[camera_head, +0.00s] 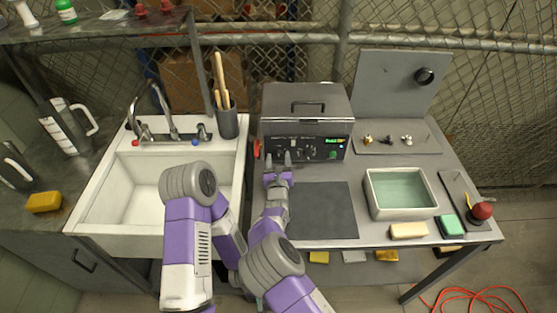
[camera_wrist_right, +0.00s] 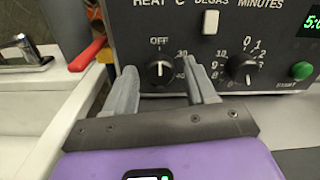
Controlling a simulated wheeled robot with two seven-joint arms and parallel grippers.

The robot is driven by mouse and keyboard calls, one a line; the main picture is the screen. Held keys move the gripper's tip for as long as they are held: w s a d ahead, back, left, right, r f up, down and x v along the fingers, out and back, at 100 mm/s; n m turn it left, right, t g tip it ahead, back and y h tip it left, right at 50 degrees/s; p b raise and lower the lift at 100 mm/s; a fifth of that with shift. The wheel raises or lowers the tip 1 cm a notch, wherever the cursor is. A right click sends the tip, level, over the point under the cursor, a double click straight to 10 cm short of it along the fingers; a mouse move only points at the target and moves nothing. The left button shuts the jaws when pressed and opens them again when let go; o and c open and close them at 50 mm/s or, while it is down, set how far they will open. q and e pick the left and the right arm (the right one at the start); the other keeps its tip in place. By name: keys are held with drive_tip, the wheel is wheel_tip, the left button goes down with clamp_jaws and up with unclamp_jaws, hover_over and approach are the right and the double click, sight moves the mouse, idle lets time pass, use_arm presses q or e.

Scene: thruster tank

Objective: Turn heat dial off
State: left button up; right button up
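The heat dial (camera_wrist_right: 160,72) is a black knob under the "HEAT °C" lettering on the dark front panel of the tank unit (camera_head: 306,102). Its white mark looks close to upright, towards the word OFF. My right gripper (camera_head: 278,160) is in front of the panel's left part. In the right wrist view the right gripper (camera_wrist_right: 163,82) is open, with one finger on each side of the heat dial. I cannot tell whether the fingers touch it. My left gripper does not show.
The minutes dial (camera_wrist_right: 243,68) is right of the right finger, with a green start button (camera_wrist_right: 302,71) beyond. A white degas switch (camera_wrist_right: 211,22) is above. A red handle (camera_wrist_right: 88,54) juts out at left. A sink (camera_head: 150,190) and a water-filled basin (camera_head: 400,173) flank the dark mat (camera_head: 325,212).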

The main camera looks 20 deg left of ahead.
drive_tip(key=shift+s, duration=0.1)
drive_tip(key=shift+p+v, duration=0.65)
drive_tip(key=shift+v, duration=3.05)
